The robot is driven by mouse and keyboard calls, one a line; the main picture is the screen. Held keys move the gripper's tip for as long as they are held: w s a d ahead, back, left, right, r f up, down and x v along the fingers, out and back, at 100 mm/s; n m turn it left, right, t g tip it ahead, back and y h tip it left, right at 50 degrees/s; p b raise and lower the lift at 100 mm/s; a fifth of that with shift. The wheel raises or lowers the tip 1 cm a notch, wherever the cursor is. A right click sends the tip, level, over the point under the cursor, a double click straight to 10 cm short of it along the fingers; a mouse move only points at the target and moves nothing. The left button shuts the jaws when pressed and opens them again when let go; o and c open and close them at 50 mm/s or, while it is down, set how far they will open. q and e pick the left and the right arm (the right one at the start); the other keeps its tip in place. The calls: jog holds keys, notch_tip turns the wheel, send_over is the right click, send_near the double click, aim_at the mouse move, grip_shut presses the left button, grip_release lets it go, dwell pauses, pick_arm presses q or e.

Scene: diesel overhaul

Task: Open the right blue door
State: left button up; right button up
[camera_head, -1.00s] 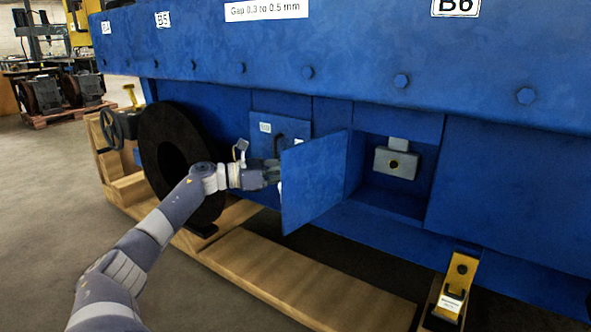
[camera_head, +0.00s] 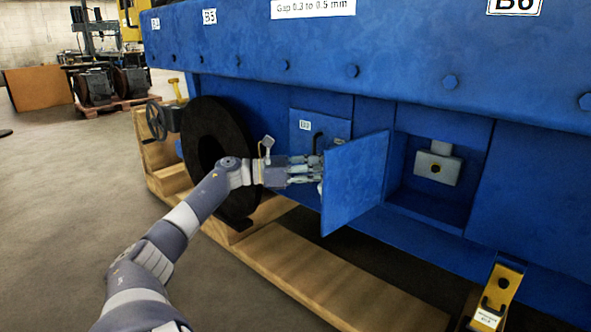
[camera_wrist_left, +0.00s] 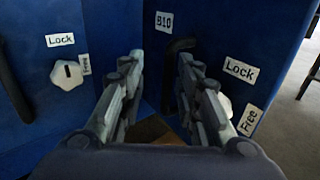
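The right blue door (camera_head: 355,182) stands swung out from the blue machine, with a recessed compartment (camera_head: 436,210) exposed to its right. A grey block with a dark hole (camera_head: 437,168) sits inside. My left gripper (camera_head: 318,172) is at the handle side of this door, its tips partly hidden by the panel. In the left wrist view, the gripper's fingers (camera_wrist_left: 160,65) are spread apart. The door's black handle (camera_wrist_left: 178,72) shows between them, close to the right finger. The door's "B10" label (camera_wrist_left: 164,22) and white knob (camera_wrist_left: 222,106) also show. My right gripper is out of view.
The left blue door (camera_head: 312,127) is closed beside it; its white knob (camera_wrist_left: 67,73) shows in the left wrist view. A dark wheel (camera_head: 205,150) stands left of my gripper. Wooden beams (camera_head: 330,285) and a yellow bracket (camera_head: 497,290) are below. Open floor lies left.

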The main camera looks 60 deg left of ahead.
pick_arm(q)
jog(key=v, duration=0.8)
jog(key=shift+s, duration=0.1)
dwell(0.5)
